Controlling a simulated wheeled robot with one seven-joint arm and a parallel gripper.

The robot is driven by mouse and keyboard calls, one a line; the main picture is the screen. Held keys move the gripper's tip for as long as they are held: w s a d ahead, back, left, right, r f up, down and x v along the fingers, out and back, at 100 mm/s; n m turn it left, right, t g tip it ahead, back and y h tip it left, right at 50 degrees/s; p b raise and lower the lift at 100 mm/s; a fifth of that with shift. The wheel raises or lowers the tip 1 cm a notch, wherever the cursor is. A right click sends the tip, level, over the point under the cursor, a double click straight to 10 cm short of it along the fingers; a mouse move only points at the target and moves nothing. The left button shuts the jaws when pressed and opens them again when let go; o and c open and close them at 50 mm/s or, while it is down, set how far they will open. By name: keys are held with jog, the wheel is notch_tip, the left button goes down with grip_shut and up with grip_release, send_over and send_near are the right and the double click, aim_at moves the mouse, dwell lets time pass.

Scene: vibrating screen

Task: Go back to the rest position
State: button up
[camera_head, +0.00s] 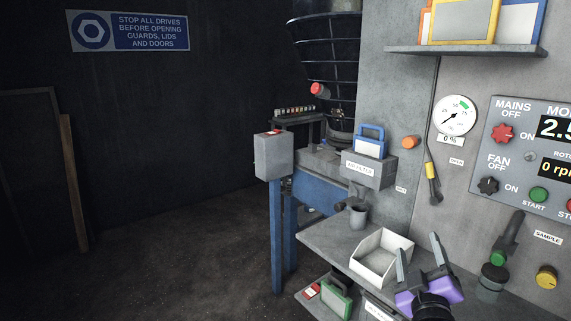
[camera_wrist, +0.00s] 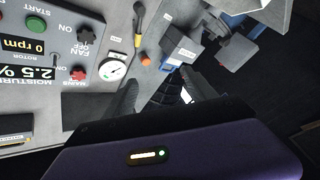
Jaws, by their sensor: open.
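My gripper (camera_head: 419,262) shows at the lower right of the head view, with purple sides and two grey fingers spread apart. It is open, and nothing shows between the fingers. It is in front of the grey panel, just right of a white open tray (camera_head: 381,258) on a grey shelf. In the wrist view the gripper's fingers (camera_wrist: 160,98) also stand apart, with the machine beyond them. The wrist picture is turned, so the panel's writing is upside down.
A control panel (camera_head: 537,150) with knobs and displays is at the right. A grey shelf (camera_head: 325,240) holds a small grey cup (camera_head: 357,214). A grey box (camera_head: 273,156) stands on a blue post. Above the panel, a ledge (camera_head: 466,50) carries folders. The floor at left is clear.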

jog(key=s+a+f+m+y, duration=0.2)
jog(key=s+a+f, duration=0.25)
jog(key=s, duration=0.55)
jog(key=s+a+f+m+y, duration=0.1)
jog(key=s+a+f+y, duration=0.3)
jog(key=s, duration=0.6)
jog(key=s+f+m+g, duration=0.1)
jog(key=s+f+g, duration=0.1)
jog(key=s, duration=1.2)
jog(key=s+f+m+g+h, duration=0.1)
jog(key=s+f+m+g, duration=0.1)
jog(key=s, duration=1.3)
jog(key=shift+s+f, duration=0.15)
jog(key=shift+f, duration=0.35)
jog(key=shift+a, duration=0.1)
jog(key=shift+c, duration=0.5)
